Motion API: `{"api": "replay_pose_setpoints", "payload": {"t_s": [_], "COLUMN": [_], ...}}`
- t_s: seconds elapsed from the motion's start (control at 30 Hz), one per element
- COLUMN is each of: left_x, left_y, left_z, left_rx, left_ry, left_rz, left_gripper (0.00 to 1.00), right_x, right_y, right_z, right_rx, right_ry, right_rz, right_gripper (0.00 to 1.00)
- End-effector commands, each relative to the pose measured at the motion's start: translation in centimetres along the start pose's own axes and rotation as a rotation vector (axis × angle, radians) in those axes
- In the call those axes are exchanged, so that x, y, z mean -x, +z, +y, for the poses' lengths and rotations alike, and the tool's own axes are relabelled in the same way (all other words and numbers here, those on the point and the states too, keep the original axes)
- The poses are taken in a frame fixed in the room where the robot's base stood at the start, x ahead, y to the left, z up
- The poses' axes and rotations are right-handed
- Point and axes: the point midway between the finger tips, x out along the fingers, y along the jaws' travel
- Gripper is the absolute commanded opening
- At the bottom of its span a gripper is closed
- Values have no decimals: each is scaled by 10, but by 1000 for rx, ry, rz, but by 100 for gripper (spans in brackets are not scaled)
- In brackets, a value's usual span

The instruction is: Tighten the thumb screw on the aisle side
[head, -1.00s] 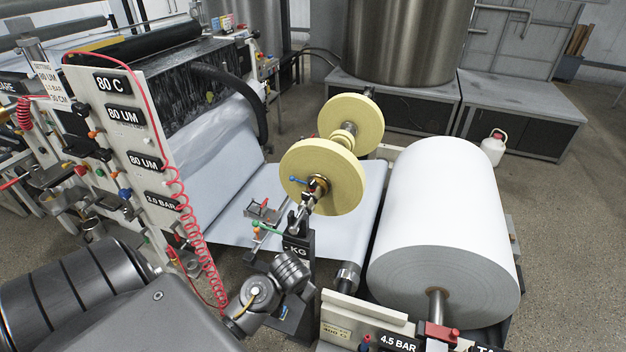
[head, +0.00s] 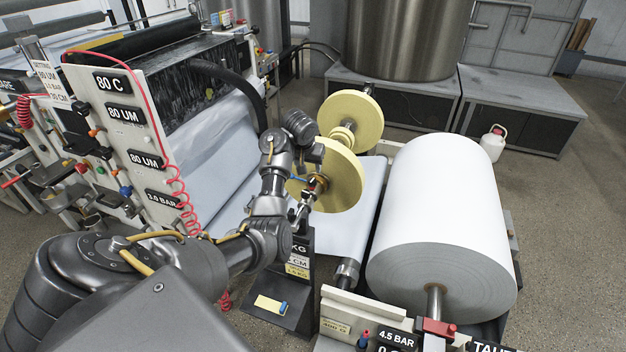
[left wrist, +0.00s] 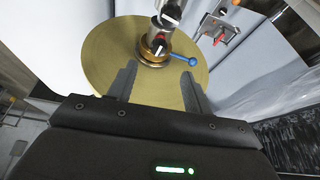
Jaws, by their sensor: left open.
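The thumb screw looks to be the blue ball-ended handle (left wrist: 180,60) on the brass-coloured collar (left wrist: 153,48) at the near yellow disc (left wrist: 100,62). In the head view the near yellow disc (head: 345,172) stands on its shaft, its left part hidden by my arm. My left gripper (left wrist: 159,74) is open in the left wrist view. Its fingers point toward the collar from over the disc's face; the handle's ball lies near the right fingertip in that view, and I cannot tell if they touch. Nothing is held. My right gripper does not show.
A second yellow disc (head: 352,112) sits farther along the shaft. A black stand (head: 299,262) rises below the near disc. A big white paper roll (head: 440,225) is on the right. The labelled machine panel (head: 120,130) and a coiled red hose (head: 186,205) are left of my arm.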

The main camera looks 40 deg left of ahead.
Motion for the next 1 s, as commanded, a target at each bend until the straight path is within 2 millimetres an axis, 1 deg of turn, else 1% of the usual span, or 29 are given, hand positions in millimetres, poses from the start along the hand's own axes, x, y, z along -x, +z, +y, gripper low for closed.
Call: {"api": "replay_pose_setpoints", "payload": {"t_s": [0.03, 0.17, 0.27, 0.33, 0.47, 0.6, 0.73, 0.9, 1.0], "left_x": [3, 4, 2, -4, -24, -52, -76, -94, -100], "left_y": [-5, -8, -8, -8, -7, -6, -7, -8, -8], "left_z": [0, 0, 0, 0, -1, -1, 0, 2, 2], "left_rx": [5, 11, 10, 8, 7, 7, 8, 9, 9], "left_ry": [8, 13, 11, 11, 8, 7, 8, 13, 12], "left_rz": [0, 0, -1, -1, -4, -5, -3, -1, 0], "left_gripper": [50, 50, 50, 50, 50, 50, 50, 50, 50], "right_x": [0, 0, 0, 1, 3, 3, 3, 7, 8], "right_y": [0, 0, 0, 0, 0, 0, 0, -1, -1], "right_z": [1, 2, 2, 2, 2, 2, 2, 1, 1], "right_rx": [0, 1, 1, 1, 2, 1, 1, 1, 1], "right_ry": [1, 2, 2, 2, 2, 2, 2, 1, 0], "right_rz": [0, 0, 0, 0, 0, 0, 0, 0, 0], "right_gripper": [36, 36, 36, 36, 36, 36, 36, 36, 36]}}
